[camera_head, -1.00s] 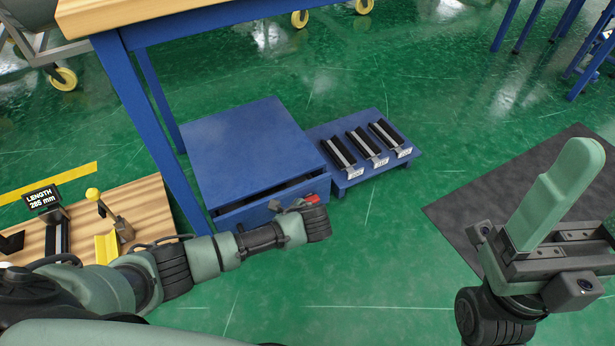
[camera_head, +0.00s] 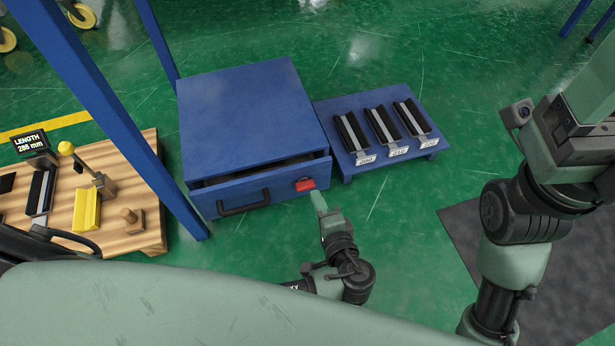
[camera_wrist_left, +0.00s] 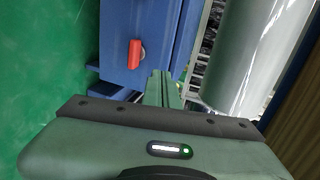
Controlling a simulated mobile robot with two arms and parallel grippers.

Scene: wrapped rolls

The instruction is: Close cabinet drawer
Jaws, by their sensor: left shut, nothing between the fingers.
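The blue cabinet (camera_head: 250,110) stands on the green floor. Its drawer (camera_head: 285,188) is partly open, with a dark gap behind the front panel. The front carries a black handle (camera_head: 243,203) and a red block (camera_head: 305,184) near its right end. My left gripper (camera_head: 317,199) is shut and empty, its tips just in front of the drawer's right end, near the red block. Contact cannot be told. In the left wrist view the shut fingers (camera_wrist_left: 161,82) point toward the blue front beside the red block (camera_wrist_left: 135,54). My right gripper (camera_head: 590,100) is cut off at the right edge.
A low blue stand (camera_head: 345,150) with black-and-silver racks adjoins the cabinet's right side. A blue table leg (camera_head: 165,175) stands close on the left, beside a wooden board (camera_head: 130,190) with a length gauge. A dark mat (camera_head: 470,235) lies right.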

